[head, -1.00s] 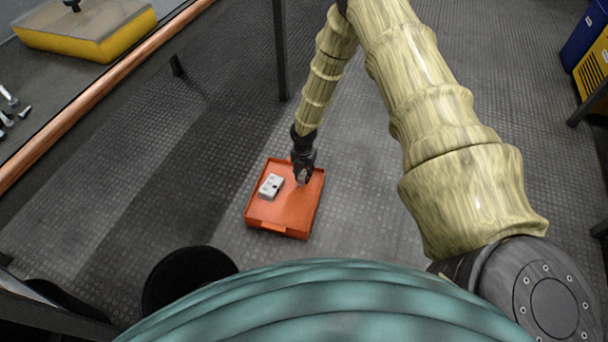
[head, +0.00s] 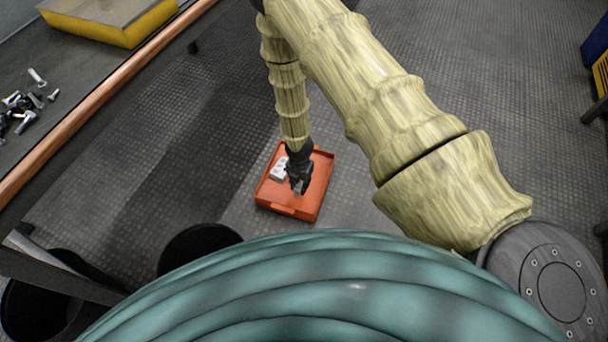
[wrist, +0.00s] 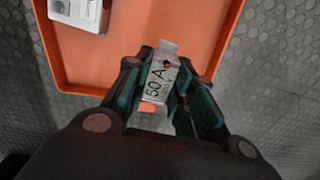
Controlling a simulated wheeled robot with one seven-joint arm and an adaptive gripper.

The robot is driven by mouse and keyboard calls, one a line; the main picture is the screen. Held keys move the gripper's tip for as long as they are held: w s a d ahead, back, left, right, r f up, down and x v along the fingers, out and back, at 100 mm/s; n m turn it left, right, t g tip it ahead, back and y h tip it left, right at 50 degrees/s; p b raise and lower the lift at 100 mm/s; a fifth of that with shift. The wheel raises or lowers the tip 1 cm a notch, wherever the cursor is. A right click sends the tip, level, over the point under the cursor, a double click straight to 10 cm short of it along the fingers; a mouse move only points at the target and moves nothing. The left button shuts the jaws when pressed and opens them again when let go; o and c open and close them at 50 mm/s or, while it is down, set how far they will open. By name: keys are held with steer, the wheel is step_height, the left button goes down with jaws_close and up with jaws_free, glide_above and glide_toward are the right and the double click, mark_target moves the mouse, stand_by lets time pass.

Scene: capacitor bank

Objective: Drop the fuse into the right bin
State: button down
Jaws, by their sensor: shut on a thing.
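The fuse (wrist: 160,80) is a small grey-white block marked "50 A" in the wrist view. My gripper (wrist: 158,95) is shut on it, one finger on each side. In the head view my gripper (head: 299,187) is over the orange tray (head: 318,180), towards its near side, and the fuse is mostly hidden there. The orange tray also shows behind the fuse in the wrist view (wrist: 115,62). I cannot tell how high the fuse is above the tray floor.
A white box-like device (head: 279,169) lies in the tray. Two black round bins (head: 195,245) (head: 35,305) stand near my body at lower left. A bench (head: 90,75) with loose bolts (head: 25,108) and a yellow-edged block (head: 110,22) is at left. Open floor lies right of the tray.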

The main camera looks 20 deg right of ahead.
steer(key=shift+s+a+r+p, duration=0.15)
steer(key=shift+s+a+p, duration=0.15)
steer(key=shift+s+a, duration=0.75)
